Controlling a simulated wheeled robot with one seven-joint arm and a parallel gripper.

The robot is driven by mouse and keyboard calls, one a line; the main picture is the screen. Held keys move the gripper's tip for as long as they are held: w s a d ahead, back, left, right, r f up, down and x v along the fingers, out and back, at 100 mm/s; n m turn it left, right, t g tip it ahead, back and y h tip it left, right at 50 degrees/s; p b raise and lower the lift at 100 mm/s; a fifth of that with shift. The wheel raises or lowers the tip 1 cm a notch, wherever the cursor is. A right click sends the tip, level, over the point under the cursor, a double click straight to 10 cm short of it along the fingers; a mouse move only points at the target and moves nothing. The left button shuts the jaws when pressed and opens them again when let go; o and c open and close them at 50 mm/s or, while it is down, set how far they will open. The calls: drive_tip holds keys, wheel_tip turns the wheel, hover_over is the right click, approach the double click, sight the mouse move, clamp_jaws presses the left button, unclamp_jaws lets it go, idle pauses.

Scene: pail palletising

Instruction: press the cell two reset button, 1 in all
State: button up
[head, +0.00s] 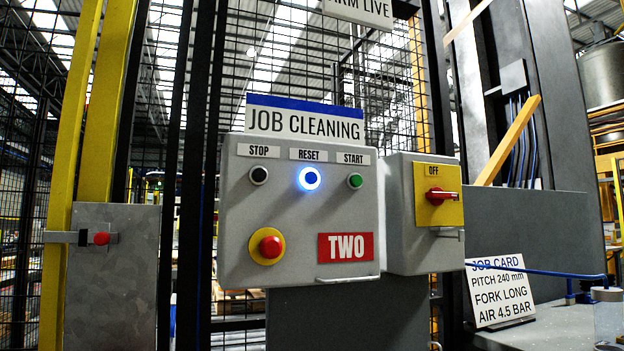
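The reset button (309,178) glows blue-white at the top middle of a grey control box, under a RESET label. The box (235,235) carries a red plate reading TWO (345,247) and a sign above reading JOB CLEANING (304,122). A black stop button (258,175) is to its left and a green start button (355,181) to its right. A red emergency stop (270,247) on a yellow ring is at lower left. My gripper is not in view, and nothing covers the reset button.
A second grey box with a red switch (436,196) on yellow, marked OFF, adjoins on the right. A job card (499,290) leans on a ledge at lower right. Yellow posts (100,120) and a plate with a red knob (101,239) stand left. Mesh fencing is behind.

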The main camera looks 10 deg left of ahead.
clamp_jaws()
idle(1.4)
